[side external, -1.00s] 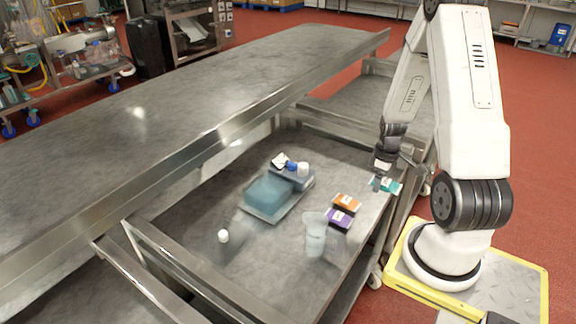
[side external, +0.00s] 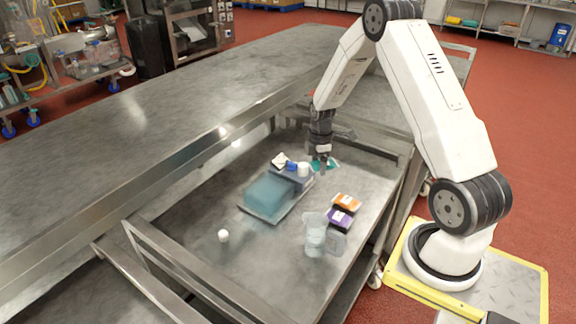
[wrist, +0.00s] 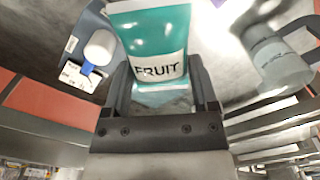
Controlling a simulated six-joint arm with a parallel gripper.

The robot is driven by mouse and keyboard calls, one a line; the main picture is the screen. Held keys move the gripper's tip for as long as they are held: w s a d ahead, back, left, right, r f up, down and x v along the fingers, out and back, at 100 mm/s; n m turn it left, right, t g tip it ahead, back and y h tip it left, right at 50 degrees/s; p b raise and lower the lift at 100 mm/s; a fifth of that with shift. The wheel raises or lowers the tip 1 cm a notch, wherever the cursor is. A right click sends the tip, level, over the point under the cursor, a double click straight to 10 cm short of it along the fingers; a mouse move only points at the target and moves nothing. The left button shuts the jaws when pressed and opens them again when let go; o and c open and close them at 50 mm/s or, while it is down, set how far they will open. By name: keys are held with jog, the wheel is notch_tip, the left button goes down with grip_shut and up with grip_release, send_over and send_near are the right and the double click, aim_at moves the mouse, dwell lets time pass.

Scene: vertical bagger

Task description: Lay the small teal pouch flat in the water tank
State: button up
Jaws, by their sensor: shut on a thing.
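The small teal pouch (wrist: 150,35), with a white label reading FRUIT, is held between the fingers of my gripper (wrist: 155,95) in the wrist view. In the side view the pouch (side external: 325,164) shows as a teal patch at my gripper (side external: 320,165), beside the far end of the tank area. The clear, blue-tinted water tank (side external: 268,194) sits on the lower steel table, to the left of and nearer the camera than my gripper. The pouch appears to be above the table; its exact height is hard to tell.
Orange (side external: 347,202) and purple (side external: 340,219) packs and a clear jug (side external: 314,237) are to the right. A raised steel counter (side external: 150,130) borders the left.

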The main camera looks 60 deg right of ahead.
jog(key=w+a+r+n, duration=0.1)
jog(key=w+a+n, duration=0.6)
jog(key=w+a, duration=0.3)
jog(key=shift+w+n, duration=0.4)
jog(key=shift+w, duration=0.85)
jog(key=shift+a, duration=0.1)
jog(key=shift+f, duration=5.8)
jog(key=shift+f, duration=0.45)
jog(key=o, duration=1.2)
jog(key=shift+o, duration=0.2)
